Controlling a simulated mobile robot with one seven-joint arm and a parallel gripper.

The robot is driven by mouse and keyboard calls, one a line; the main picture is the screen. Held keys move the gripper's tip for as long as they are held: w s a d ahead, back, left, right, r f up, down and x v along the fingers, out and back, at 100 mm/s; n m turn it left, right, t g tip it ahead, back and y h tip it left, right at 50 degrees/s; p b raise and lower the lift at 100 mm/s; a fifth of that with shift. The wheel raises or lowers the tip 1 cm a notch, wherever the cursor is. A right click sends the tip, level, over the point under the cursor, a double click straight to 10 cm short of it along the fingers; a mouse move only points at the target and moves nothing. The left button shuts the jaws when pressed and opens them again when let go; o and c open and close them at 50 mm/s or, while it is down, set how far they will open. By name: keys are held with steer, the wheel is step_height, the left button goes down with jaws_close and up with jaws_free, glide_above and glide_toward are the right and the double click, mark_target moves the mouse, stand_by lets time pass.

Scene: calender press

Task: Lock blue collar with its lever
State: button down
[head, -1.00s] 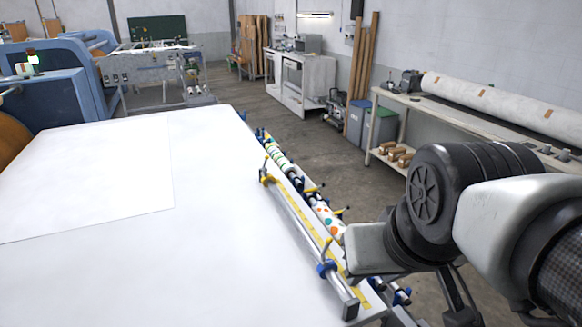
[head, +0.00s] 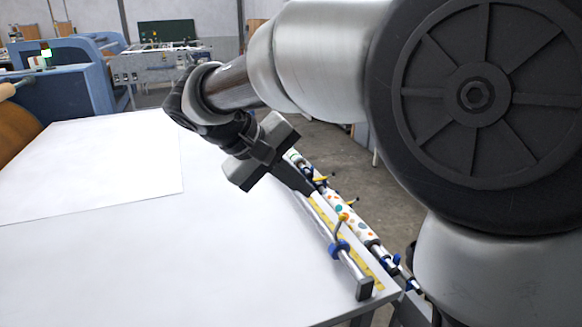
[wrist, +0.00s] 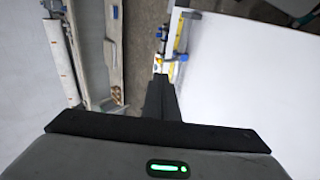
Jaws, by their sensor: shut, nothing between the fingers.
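The blue collar (head: 340,249) sits around a metal rod (head: 322,222) along the right edge of the white table, near its front end. A thin lever (head: 341,230) stands up from the collar, its yellow-orange tip against the dotted roll behind. My gripper (head: 308,191) is shut and empty, pointing down over the rod, farther back than the blue collar and apart from it. It hides the rod's far end. In the wrist view my shut fingers (wrist: 162,82) show beside a blue part (wrist: 182,57) on the rail; I cannot tell whether this is the collar.
The white table (head: 200,250) is broad and clear except for a flat sheet (head: 90,170). A roll with coloured dots (head: 359,225) and other yellow levers (head: 333,200) run beside the table edge. A blue machine (head: 70,85) stands at the back left.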

glide_toward(341, 216)
steer(key=x, duration=0.6)
steer(key=shift+d+f, duration=0.1)
steer(key=shift+f, duration=0.15)
